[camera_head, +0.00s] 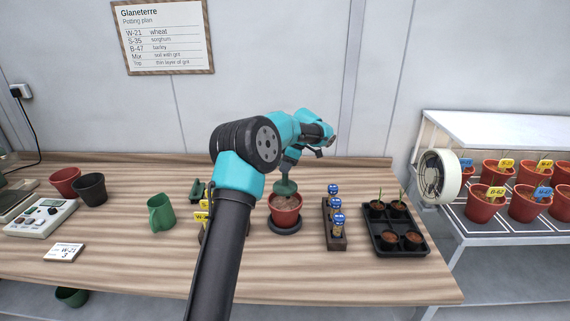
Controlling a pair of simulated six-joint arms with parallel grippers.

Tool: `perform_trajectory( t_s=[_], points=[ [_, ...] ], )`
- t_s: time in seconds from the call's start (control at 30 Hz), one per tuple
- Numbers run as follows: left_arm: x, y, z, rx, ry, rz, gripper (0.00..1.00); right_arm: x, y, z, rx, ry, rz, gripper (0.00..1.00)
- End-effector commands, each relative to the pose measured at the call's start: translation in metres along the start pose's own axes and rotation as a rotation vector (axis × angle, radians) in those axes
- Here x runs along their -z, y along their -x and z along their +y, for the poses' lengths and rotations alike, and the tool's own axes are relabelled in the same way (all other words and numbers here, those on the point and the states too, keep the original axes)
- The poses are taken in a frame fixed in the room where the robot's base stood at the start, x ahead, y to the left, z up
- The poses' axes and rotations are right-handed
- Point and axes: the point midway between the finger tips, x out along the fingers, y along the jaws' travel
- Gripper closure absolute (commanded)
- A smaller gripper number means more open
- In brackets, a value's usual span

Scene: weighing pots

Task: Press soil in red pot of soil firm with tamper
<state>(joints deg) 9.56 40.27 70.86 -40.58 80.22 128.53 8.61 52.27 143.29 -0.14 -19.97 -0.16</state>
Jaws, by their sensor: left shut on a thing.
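The red pot of soil (286,216) stands upright on a dark saucer (285,229) near the middle of the bench, with brown soil (287,201) showing inside. My left gripper (290,164) is above the back of the pot, shut on the tamper (285,188). The tamper's dark green round foot is at the pot's back rim in the picture and hides part of it. I cannot tell whether the foot touches the soil. My right gripper is not in view.
Yellow labels (202,212) are partly behind my arm. A green jug (160,212), a scale (42,219) and two empty pots are left. A fan (438,176) stands far right.

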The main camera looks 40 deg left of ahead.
Motion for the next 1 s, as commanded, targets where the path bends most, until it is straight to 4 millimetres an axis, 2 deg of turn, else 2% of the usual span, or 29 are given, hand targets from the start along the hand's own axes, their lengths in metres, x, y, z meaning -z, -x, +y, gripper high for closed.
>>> perform_trajectory(
  t_s=[0.6, 1.0],
  points=[
    [-0.02, -0.05, 0.0, 0.001, -0.001, 0.0, 0.99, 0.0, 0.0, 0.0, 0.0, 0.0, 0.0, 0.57],
    [-0.024, -0.057, 0.0, 0.0, 0.0, 0.0, 0.99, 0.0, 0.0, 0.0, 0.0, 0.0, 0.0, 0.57]
  ],
)
